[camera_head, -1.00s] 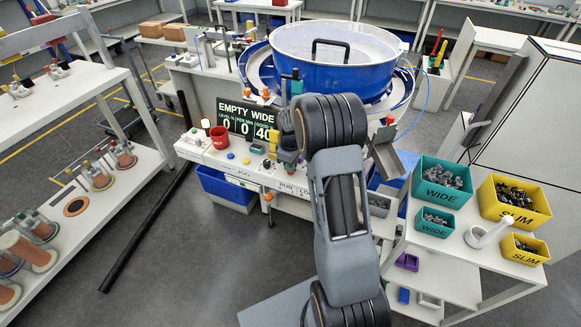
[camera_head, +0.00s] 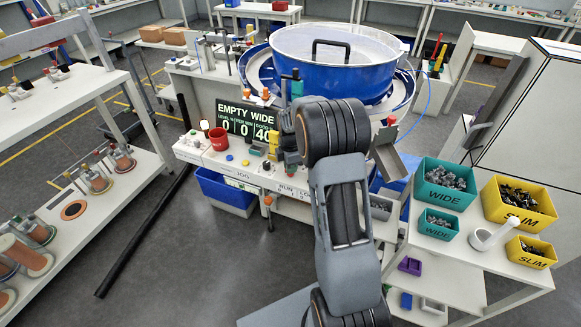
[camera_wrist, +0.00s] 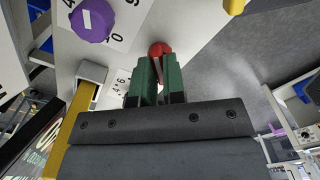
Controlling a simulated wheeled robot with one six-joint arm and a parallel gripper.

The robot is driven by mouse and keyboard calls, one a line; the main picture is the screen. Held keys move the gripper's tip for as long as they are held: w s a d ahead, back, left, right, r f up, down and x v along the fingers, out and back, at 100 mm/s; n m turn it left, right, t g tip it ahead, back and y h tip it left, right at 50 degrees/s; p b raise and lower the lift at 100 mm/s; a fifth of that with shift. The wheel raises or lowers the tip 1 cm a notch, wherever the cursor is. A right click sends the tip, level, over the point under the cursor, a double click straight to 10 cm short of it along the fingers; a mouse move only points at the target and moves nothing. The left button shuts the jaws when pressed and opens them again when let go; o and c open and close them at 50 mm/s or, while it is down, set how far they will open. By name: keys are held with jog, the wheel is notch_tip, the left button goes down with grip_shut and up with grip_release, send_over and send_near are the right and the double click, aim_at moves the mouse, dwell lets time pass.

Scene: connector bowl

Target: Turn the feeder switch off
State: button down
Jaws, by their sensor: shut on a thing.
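In the wrist view, a lever with a round red tip (camera_wrist: 160,48) and a pale metal stem stands on the white panel. It seems to be the feeder switch, but its label cannot be read. My gripper (camera_wrist: 157,64) has its green fingers shut around the stem, just below the red tip. The lever's base is hidden by the fingers. In the head view, my arm hides the switch and fingertips. The feeder bowl (camera_head: 345,75) is large and blue behind my arm. The display (camera_head: 246,119) reads "EMPTY WIDE".
A purple knob (camera_wrist: 93,20) with numbers around it sits close to the fingers. A yellow bar (camera_wrist: 76,125) runs beside the gripper. Wide and slim bins (camera_head: 520,203) stand on the right table.

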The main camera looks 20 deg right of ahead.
jog(key=shift+n, duration=0.5)
jog(key=c, duration=1.2)
grip_release()
notch_tip(320, 180, up, 14)
jog(key=shift+f, duration=0.1)
